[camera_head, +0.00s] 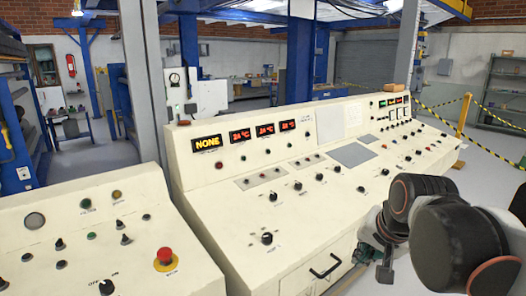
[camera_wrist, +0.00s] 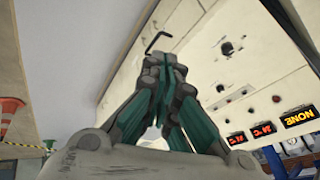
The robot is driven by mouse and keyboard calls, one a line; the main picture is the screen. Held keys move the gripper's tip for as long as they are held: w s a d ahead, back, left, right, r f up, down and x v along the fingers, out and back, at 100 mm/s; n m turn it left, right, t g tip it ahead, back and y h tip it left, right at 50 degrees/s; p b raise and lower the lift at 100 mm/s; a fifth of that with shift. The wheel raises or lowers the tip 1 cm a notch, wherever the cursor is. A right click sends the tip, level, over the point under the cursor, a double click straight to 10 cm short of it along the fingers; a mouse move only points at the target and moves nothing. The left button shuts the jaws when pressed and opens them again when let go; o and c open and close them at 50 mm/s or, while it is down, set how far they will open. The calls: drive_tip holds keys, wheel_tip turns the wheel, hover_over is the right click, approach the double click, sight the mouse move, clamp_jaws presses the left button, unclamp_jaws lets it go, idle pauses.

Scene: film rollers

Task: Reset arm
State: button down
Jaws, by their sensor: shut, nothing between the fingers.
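My gripper (camera_head: 378,252) is at the lower right of the head view, in front of the cream control console (camera_head: 300,215). My dark arm links partly cover it there. In the wrist view my gripper (camera_wrist: 165,62) has its grey and green fingers together at the tips, with nothing between them. The console also shows in the wrist view (camera_wrist: 245,70), tilted, with a black handle (camera_wrist: 157,41) just beyond the fingertips. I cannot tell how far the fingertips are from the handle.
A second cream panel (camera_head: 85,235) with a red emergency button (camera_head: 165,257) stands at the left. A grey post (camera_head: 143,85) rises behind the consoles. A yellow post (camera_head: 464,115) with striped tape is at the right. An orange cone (camera_wrist: 9,112) shows in the wrist view. Grey floor lies at the right.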

drive_tip(key=s+a+f+n+t, duration=0.1)
drive_tip(key=s+f+n, duration=0.3)
drive_tip(key=s+n, duration=0.3)
drive_tip(key=s, duration=0.5)
drive_tip(key=shift+a, duration=0.4)
drive_tip(key=shift+a, duration=0.1)
